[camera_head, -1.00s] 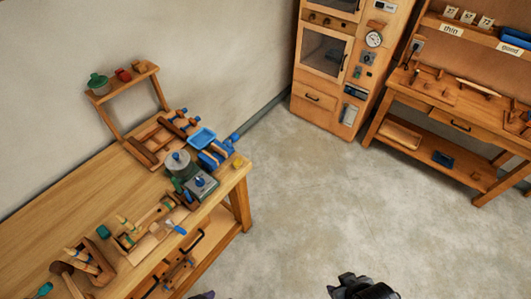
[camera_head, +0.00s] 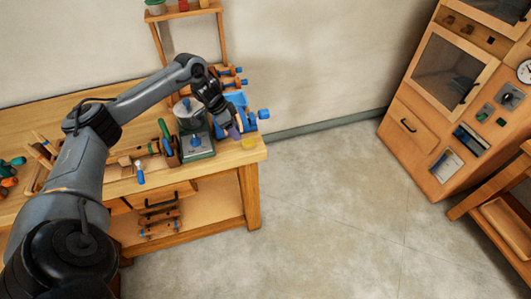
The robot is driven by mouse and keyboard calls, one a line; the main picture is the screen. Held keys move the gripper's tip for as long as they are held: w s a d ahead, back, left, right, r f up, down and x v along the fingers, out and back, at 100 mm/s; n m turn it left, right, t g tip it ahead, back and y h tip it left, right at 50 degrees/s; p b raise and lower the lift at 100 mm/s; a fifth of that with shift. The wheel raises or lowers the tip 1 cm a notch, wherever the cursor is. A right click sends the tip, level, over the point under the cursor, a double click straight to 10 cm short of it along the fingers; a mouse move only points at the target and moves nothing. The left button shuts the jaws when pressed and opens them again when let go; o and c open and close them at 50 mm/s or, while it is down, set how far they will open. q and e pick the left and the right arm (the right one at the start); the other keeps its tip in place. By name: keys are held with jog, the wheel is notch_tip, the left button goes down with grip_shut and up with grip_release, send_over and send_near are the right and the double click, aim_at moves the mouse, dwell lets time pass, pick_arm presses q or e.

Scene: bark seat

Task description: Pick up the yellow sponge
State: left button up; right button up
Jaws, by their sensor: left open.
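The yellow sponge (camera_head: 249,143) is a small yellow piece on the wooden workbench (camera_head: 257,154), close to its front right corner. My left arm reaches in from the left over the bench. My left gripper (camera_head: 233,131) points down just left of the sponge, with a purple patch near its fingertips. It is open, and the sponge shows beside it, not between the fingers. At this size I cannot tell whether a finger touches the sponge. My right gripper is not in view.
A green and grey device (camera_head: 197,145) stands left of the gripper. Blue clamp-like parts (camera_head: 262,114) lie behind the sponge. A small wooden shelf (camera_head: 190,12) stands at the back. Tools lie along the bench. The floor to the right is clear up to a wooden cabinet (camera_head: 437,100).

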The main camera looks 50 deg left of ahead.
pick_arm(q)
jog(key=b, duration=0.1)
send_over(248, 141)
jog(key=s, duration=0.2)
jog(key=shift+t, duration=0.4)
jog(key=f, duration=0.4)
jog(key=shift+w+a, duration=0.2)
jog(key=shift+a, duration=0.15)
jog(key=x, duration=0.2)
jog(key=b+x, duration=0.1)
jog(key=x, duration=0.1)
jog(key=shift+s+f, duration=0.2)
jog(key=shift+s, duration=0.15)
jog(key=shift+w+f, duration=0.25)
jog(key=shift+f, duration=0.25)
jog(key=shift+c, duration=0.7)
jog(key=c, duration=0.9)
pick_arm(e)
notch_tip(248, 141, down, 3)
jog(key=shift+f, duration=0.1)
